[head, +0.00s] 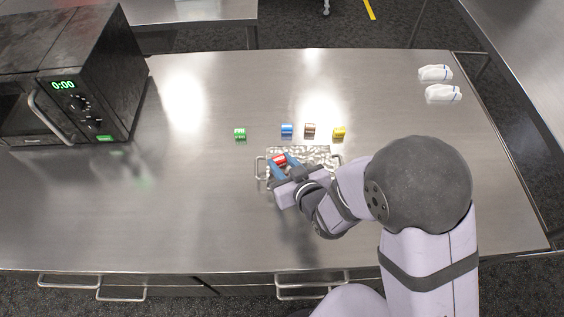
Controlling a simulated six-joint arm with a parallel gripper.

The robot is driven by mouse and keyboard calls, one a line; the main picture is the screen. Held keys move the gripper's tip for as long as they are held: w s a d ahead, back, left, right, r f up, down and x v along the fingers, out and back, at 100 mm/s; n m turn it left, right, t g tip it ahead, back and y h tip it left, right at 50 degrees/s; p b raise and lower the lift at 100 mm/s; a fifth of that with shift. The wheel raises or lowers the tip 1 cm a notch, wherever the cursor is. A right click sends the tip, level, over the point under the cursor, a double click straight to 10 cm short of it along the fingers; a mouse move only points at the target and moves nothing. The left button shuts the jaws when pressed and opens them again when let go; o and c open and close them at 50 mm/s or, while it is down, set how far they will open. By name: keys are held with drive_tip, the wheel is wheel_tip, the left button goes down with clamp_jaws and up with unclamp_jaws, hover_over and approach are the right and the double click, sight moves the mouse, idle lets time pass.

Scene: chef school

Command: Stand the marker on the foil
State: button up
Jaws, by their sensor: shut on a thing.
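A small red marker (279,160) is between the blue fingertips of my gripper (281,165), which is shut on it. The crinkled silver foil (313,154) lies in a shallow tray with wire handles at the middle of the steel table. My gripper is over the left part of the foil and hides some of it. I cannot tell whether the red marker touches the foil or is held above it.
Small green (240,134), blue (286,130), brown (310,130) and yellow (339,133) pieces stand in a row behind the tray. A black microwave (100,85) is at the left. Two white bundles (443,94) lie at the far right. The table (170,210) is clear left of the tray.

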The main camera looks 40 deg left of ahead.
drive_tip(key=shift+s+d+f+b, duration=0.1)
drive_tip(key=shift+f+b, duration=0.1)
drive_tip(key=shift+f, duration=0.15)
drive_tip(key=shift+s+d+f+b, duration=0.1)
drive_tip(key=shift+f+b, duration=0.05)
drive_tip(key=shift+f, duration=0.2)
drive_tip(key=shift+d+f, duration=0.1)
drive_tip(key=shift+f, duration=0.25)
drive_tip(key=shift+b, duration=0.3)
drive_tip(key=o, duration=1.2)
drive_tip(key=shift+w, duration=0.1)
drive_tip(key=shift+r, duration=0.15)
drive_tip(key=shift+a+r, duration=0.2)
drive_tip(key=shift+r, duration=0.35)
drive_tip(key=shift+r+b, duration=0.6)
drive_tip(key=shift+r, duration=4.05)
